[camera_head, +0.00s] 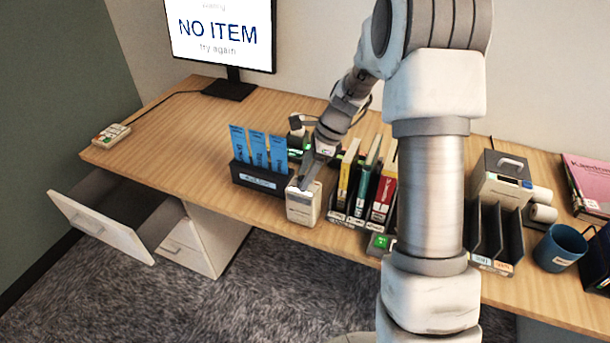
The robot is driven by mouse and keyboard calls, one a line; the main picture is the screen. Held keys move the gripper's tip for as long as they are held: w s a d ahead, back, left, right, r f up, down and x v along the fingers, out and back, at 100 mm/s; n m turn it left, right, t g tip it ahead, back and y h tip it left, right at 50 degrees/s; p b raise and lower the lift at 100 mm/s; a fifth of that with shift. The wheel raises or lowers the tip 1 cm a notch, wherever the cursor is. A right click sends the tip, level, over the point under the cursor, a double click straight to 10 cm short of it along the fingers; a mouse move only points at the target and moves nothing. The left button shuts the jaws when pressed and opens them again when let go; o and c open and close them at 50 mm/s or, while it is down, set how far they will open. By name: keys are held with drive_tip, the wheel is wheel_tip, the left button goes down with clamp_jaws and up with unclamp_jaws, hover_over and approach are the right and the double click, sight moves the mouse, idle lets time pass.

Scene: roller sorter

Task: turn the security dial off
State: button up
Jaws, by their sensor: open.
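I cannot make out a security dial clearly. A small beige box (304,208) stands at the desk's front edge, between a blue-card holder and a book rack; its top is partly hidden by my gripper. My gripper (306,184) points down at the top of this box, its fingertips at or just above it. I cannot tell whether they touch. The jaws are open, with nothing seen held between them.
Blue cards stand in a dark holder (261,181) left of the box. A rack of books (358,188) is close on the right. A monitor (221,34) reads "NO ITEM". A small button box (111,134) lies far left. The desk's left part is clear.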

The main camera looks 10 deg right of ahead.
drive_tip(key=shift+a+f, duration=0.1)
drive_tip(key=shift+c, duration=0.3)
clamp_jaws()
drive_tip(key=shift+n+p, duration=0.35)
drive_tip(key=shift+n, duration=0.05)
drive_tip(key=n+g+p, duration=0.2)
drive_tip(key=n, duration=0.2)
drive_tip(key=shift+w+n+p, duration=0.15)
drive_tip(key=shift+n+p, duration=0.2)
drive_tip(key=shift+n, duration=0.05)
drive_tip(key=n+g+p, duration=0.1)
drive_tip(key=n, duration=0.1)
drive_tip(key=n+g+h, duration=0.1)
drive_tip(key=n, duration=0.2)
drive_tip(key=shift+w+p, duration=0.15)
drive_tip(key=shift+p, duration=0.25)
drive_tip(key=n+h, duration=0.1)
drive_tip(key=n, duration=0.2)
drive_tip(key=n+g+h, duration=0.1)
drive_tip(key=n, duration=0.1)
drive_tip(key=shift+a+n+p, duration=0.2)
drive_tip(key=shift+n+p, duration=0.2)
drive_tip(key=n+h, duration=0.2)
drive_tip(key=n, duration=0.3)
drive_tip(key=shift+a, duration=0.15)
drive_tip(key=shift+n, duration=0.4)
